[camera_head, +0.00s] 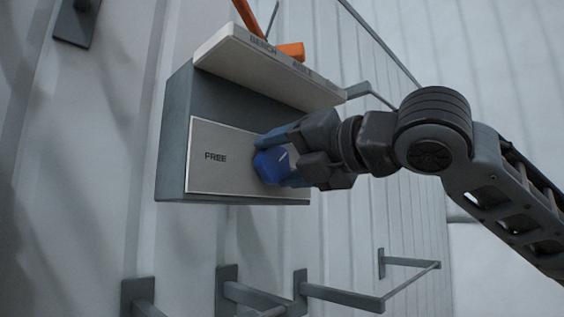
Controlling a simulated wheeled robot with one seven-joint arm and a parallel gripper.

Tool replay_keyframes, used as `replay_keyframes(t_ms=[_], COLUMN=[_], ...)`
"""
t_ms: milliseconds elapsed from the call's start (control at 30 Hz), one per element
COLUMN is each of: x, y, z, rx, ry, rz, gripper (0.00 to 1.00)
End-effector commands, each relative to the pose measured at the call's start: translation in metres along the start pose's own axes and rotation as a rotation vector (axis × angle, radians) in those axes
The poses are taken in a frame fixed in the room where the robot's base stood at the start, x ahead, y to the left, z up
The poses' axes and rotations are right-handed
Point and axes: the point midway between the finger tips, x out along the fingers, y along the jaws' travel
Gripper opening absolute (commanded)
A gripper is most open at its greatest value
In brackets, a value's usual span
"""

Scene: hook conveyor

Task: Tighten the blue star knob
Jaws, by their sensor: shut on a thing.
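The blue star knob (270,167) sits on the right part of a light panel (215,178) marked "FREE". A small white mark shows on the knob's face. My gripper (285,160) comes in from the right and is shut on the knob, with a finger above it and a finger at its lower right. The fingers and the gripper body hide the knob's right side and the panel's right end.
The panel is on the front of a grey box (176,130) on a ribbed wall. A lettered ledge (240,62) juts out just above my gripper, with an orange-handled tool (290,50) on it. Grey brackets (340,295) stick out below.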

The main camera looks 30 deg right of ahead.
Motion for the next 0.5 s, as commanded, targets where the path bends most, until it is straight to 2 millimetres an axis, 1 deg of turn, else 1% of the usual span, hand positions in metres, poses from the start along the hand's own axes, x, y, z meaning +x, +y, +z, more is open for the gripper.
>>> replay_keyframes(t_ms=[500], x=[0.0004], y=[-0.004], z=[-0.0006], rx=[0.493], ry=[-0.002], rz=[0.0], gripper=[0.35])
